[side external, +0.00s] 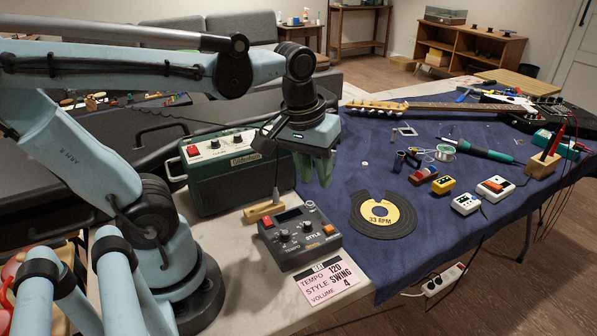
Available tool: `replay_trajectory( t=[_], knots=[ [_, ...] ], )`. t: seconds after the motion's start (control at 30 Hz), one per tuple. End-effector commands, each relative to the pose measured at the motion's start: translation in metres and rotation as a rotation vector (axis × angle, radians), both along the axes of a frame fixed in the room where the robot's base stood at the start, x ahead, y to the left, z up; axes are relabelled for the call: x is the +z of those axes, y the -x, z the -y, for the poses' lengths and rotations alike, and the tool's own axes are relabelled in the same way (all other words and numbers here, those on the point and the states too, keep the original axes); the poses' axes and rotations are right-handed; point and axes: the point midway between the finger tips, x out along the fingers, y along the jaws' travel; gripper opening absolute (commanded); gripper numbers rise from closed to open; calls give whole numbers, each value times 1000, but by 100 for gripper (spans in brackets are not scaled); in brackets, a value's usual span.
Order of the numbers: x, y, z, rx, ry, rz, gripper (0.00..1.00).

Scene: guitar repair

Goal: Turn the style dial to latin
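A dark grey box with dials (297,258) sits on the pale bench top at the front centre. A small dark dial, which looks like the style dial (307,225), is just above the printed word STYLE. Its pointer setting is too small to read. Another dial (284,236) is to its left, above the word TEMPO. The box has a dark screen (289,215), a red button and an orange button. My gripper (316,182) points down, above and behind the box, clear of the dials. Its greenish fingers are close together, and any gap is unclear.
A pink card (327,283) reads tempo 120, style swing, volume 4. A green amplifier (230,170) stands behind left of the box. A black disc (383,215) marked 33 BPM lies on the blue cloth (365,262) to the right. A wooden block (263,210) is behind the box.

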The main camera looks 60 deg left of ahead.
Motion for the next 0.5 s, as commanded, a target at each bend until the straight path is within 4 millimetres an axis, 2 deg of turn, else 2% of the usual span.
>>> replay_trajectory(
  t=[0.1,0.27,0.5],
  knots=[
    [8,4,-3,162,26,-128,29],
    [11,8,-4,258,32,-201,29],
    [-10,9,-4,261,32,-204,29]
  ],
)
